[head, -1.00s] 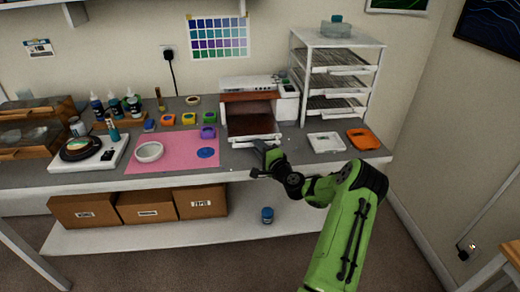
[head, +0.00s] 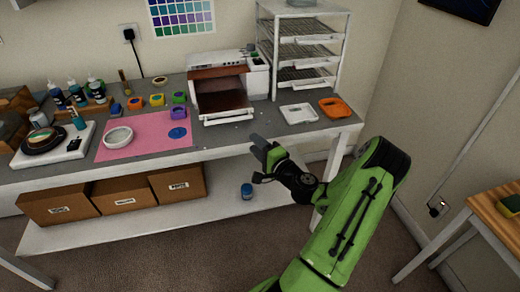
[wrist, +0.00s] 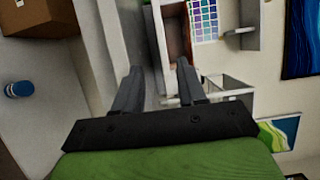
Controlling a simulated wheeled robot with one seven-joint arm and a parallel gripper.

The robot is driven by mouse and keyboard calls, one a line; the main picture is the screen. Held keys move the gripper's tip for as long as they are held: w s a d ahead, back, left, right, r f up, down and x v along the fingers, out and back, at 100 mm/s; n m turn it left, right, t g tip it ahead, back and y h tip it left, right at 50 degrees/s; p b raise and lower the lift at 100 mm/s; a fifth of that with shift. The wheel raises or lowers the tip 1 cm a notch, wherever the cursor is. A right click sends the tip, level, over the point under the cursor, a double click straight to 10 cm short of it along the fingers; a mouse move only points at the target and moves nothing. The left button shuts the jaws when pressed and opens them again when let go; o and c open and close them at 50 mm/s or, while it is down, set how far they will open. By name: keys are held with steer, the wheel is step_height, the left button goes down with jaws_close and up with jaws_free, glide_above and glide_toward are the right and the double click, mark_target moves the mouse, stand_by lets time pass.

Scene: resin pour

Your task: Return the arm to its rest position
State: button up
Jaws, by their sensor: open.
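My gripper (head: 260,160) is at the end of my green arm, in front of the workbench's front edge and right of centre in the head view. In the wrist view its two dark fingers (wrist: 158,90) stand apart with nothing between them. The gripper is clear of the bench in the head view, and my arm is bent with its elbow at the right. The workbench (head: 225,143) lies behind the gripper.
A white machine with an open front (head: 222,95), a white tray (head: 298,113) and an orange tray (head: 335,108) stand on the bench. A drying rack (head: 306,55) is at the back. A blue jar (head: 246,191) stands on the lower shelf. A wooden side table (head: 497,215) is at the right. Carpet is open in front.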

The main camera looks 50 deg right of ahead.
steer(key=shift+v, duration=0.95)
steer(key=w+a+r+n+g+y+p, duration=0.15)
steer(key=a+n+g+y, duration=0.5)
steer(key=a, duration=0.65)
steer(key=w+a+r+n+g+y+p, duration=0.1)
steer(key=w+a+r+n+g+y, duration=0.15)
steer(key=a+n, duration=0.8)
steer(key=s+a+r+n+g+h+p, duration=0.1)
steer(key=s+a+r, duration=0.2)
steer(key=s, duration=0.3)
steer(key=s+a+r+n+g+h+p, duration=0.1)
steer(key=s+a+r+h, duration=0.1)
steer(key=s+r, duration=0.3)
steer(key=s+a+r+n+g+h+p, duration=0.1)
steer(key=s+a+r+h, duration=0.1)
steer(key=s+r, duration=0.3)
steer(key=s+a, duration=0.1)
steer(key=s, duration=0.3)
steer(key=shift+s+a, duration=0.25)
steer(key=shift+a, duration=0.15)
